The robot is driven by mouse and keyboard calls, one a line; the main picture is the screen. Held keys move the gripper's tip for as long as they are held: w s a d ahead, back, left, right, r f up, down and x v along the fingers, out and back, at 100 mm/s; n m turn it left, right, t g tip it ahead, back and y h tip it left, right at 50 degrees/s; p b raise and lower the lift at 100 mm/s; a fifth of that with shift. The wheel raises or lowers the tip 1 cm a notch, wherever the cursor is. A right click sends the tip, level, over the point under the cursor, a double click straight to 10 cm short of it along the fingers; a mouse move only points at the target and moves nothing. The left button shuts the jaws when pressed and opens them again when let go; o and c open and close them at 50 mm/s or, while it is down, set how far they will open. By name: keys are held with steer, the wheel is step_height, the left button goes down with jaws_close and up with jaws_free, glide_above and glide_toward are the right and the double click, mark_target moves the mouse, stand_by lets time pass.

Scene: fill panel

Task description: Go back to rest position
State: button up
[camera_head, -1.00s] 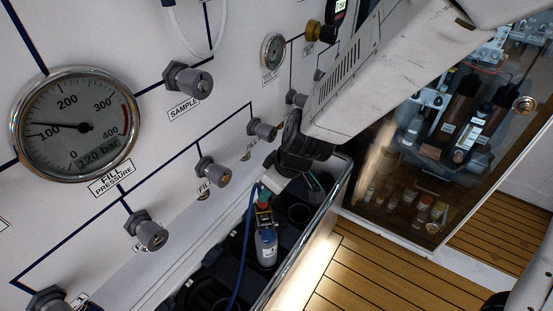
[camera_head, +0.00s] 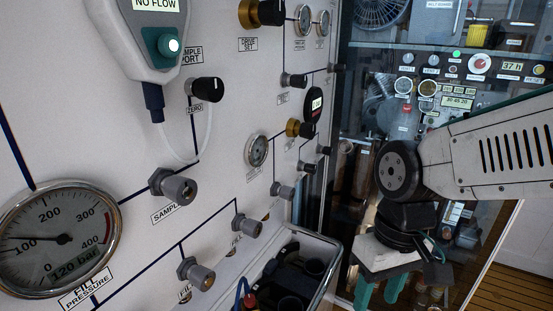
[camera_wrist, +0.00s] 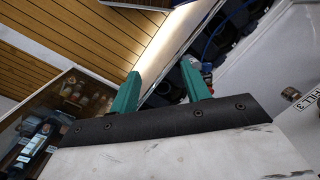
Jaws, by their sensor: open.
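My gripper (camera_head: 380,291) hangs from the arm at the right of the head view, fingers pointing down, in front of the glass cabinet. Its two green fingers are apart with nothing between them. In the wrist view the open fingers (camera_wrist: 165,92) stand clear of everything, with the floor and the bin's edge beyond them. The fill panel (camera_head: 130,210) fills the left of the head view, to the left of my gripper and apart from it. The fill pressure gauge (camera_head: 62,239) on it reads about 120 bar.
A metal-rimmed bin (camera_head: 325,243) with dark round slots runs below the panel, left of my gripper. Several grey knobs (camera_head: 174,187) stick out from the panel. A glass cabinet (camera_head: 345,170) of equipment stands behind the arm. Wooden floor (camera_wrist: 70,35) lies open in the wrist view.

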steer(key=s+d+r+m+t+h, duration=0.1)
steer(key=s+d+r+m+t, duration=0.1)
steer(key=s+d+r+m, duration=0.2)
steer(key=s+d+r, duration=0.1)
steer(key=d+r, duration=0.2)
steer(key=d, duration=0.3)
steer(key=shift+d+t, duration=0.4)
